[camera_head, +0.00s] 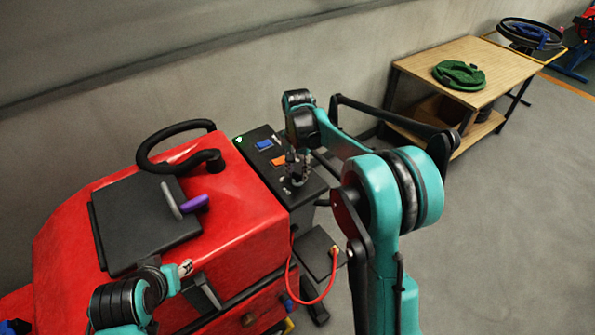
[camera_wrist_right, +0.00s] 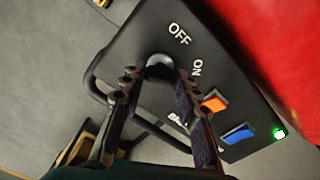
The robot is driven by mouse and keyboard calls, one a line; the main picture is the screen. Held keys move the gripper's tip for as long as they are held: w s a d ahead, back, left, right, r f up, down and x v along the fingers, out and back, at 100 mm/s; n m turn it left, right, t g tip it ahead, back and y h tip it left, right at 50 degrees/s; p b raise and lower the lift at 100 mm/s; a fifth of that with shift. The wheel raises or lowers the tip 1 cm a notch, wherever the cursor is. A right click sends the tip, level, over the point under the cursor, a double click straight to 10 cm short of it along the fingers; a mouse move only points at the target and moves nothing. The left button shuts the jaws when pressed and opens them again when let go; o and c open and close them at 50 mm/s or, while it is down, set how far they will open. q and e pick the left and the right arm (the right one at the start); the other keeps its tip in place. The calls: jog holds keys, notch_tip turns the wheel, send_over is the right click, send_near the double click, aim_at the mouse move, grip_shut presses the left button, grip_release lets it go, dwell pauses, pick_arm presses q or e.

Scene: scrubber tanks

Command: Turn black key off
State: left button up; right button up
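The black key (camera_wrist_right: 160,66) is a dark rounded knob on the black control panel (camera_wrist_right: 125,62), beside the white OFF and ON lettering. In the right wrist view, my right gripper (camera_wrist_right: 157,82) has its fingers apart, with the key between and just beyond the tips. A small gap seems to show on either side of the key. In the head view, my right gripper (camera_head: 297,165) points down at the panel (camera_head: 259,137) and hides the key. My left gripper (camera_head: 195,279) is over the front of the red machine, and its finger opening is unclear.
An orange switch (camera_wrist_right: 214,101), a blue switch (camera_wrist_right: 238,133) and a lit green light (camera_wrist_right: 280,134) line the panel.

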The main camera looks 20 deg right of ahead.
aim_at(297, 173)
jog(key=shift+n, duration=0.4)
pick_arm(q)
jog(key=shift+f, duration=0.1)
pick_arm(e)
jog(key=n, duration=1.1)
dwell(0.6)
jog(key=o, duration=1.2)
jog(key=shift+c, duration=0.2)
jog(key=shift+r, duration=0.1)
notch_tip(297, 173, up, 12)
